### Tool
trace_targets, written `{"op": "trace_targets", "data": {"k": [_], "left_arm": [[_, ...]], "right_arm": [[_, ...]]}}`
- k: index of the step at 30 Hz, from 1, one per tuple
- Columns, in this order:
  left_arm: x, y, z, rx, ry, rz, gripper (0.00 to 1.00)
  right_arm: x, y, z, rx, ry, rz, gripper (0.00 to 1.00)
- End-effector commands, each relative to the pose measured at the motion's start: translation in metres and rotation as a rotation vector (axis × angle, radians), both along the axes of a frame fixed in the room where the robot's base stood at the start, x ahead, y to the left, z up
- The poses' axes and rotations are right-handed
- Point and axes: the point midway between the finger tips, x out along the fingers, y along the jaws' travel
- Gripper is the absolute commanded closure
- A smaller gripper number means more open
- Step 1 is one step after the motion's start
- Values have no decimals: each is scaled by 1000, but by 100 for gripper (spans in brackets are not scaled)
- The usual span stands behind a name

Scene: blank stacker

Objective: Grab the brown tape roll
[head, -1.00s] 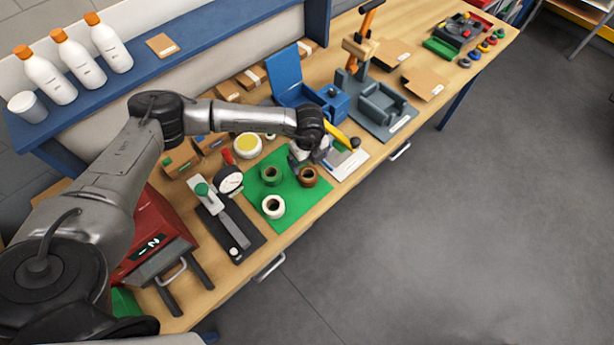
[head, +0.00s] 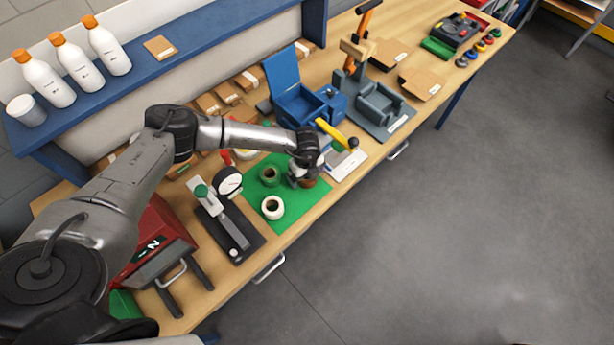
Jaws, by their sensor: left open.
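The brown tape roll (head: 309,182) sits on the right part of the green mat (head: 296,208). My left gripper (head: 304,178) is right over it, pointing down, and hides most of the roll. The jaws are open; whether the fingers stand around the roll or just above it is too small to tell. A green tape roll (head: 269,176) lies to the left on the mat. A white tape roll (head: 272,207) lies nearer the front edge. My right gripper is out of view.
A gauge (head: 229,181) and a dark clamp stand (head: 232,229) are left of the mat. A blue fixture (head: 298,100) stands behind.

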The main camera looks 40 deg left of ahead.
Motion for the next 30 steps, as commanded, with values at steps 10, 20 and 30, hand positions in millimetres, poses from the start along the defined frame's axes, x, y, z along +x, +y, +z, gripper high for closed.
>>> {"op": "trace_targets", "data": {"k": [10, 20, 30], "left_arm": [[0, 0, 0, 0, 0, 0, 24], [0, 0, 0, 0, 0, 1, 55], [0, 0, 3, 0, 0, 1, 57]], "right_arm": [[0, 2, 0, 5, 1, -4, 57], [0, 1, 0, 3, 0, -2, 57], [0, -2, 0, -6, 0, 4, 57]]}}
